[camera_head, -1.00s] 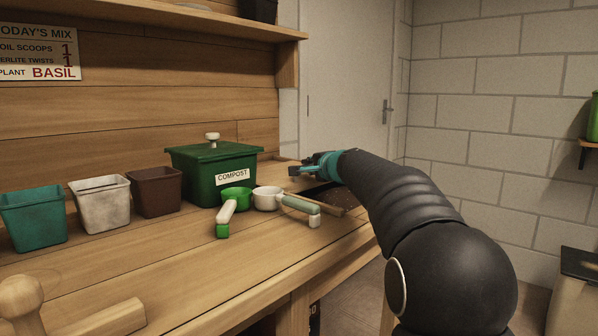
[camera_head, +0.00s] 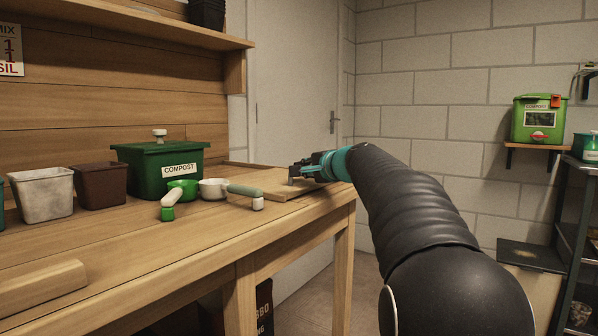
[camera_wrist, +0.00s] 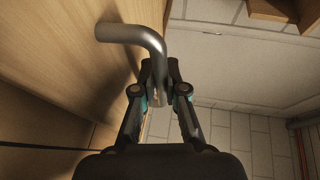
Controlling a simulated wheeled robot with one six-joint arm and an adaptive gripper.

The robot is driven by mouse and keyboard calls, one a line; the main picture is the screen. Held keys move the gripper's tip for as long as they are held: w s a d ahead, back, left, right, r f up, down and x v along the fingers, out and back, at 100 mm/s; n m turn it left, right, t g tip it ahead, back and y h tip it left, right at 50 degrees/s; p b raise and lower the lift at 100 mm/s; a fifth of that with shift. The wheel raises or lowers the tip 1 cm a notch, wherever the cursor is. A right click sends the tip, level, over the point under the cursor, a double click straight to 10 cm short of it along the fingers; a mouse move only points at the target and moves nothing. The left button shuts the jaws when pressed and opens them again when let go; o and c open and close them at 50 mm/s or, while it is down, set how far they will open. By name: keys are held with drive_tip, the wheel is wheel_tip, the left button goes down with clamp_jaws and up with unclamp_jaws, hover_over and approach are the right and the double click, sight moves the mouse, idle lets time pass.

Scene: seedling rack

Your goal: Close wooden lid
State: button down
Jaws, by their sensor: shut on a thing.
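The wooden lid (camera_head: 312,188) lies flat or nearly flat on the right end of the bench, in the head view. No soil opening shows there now. My gripper (camera_head: 294,173) is over the lid, at its handle. In the wrist view my gripper (camera_wrist: 160,74) is shut on the bent metal handle (camera_wrist: 132,33), which rises from the wooden surface (camera_wrist: 52,48). Whether the lid's edge is fully seated cannot be told, as my arm hides part of its right side.
Brown (camera_head: 100,186) and white (camera_head: 43,195) pots stand further left.

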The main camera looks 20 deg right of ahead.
drive_tip(key=shift+s+d+f, duration=0.1)
drive_tip(key=shift+d, duration=0.05)
drive_tip(key=c, duration=1.5)
unclamp_jaws()
drive_tip(key=shift+s+d, duration=0.1)
drive_tip(key=shift+d, duration=0.1)
drive_tip(key=shift+a, duration=0.15)
drive_tip(key=shift+s, duration=0.1)
drive_tip(key=shift+s+r, duration=0.2)
drive_tip(key=shift+s, duration=0.1)
drive_tip(key=v, duration=1.1)
drive_tip(key=shift+s, duration=0.1)
drive_tip(key=shift+f, duration=0.1)
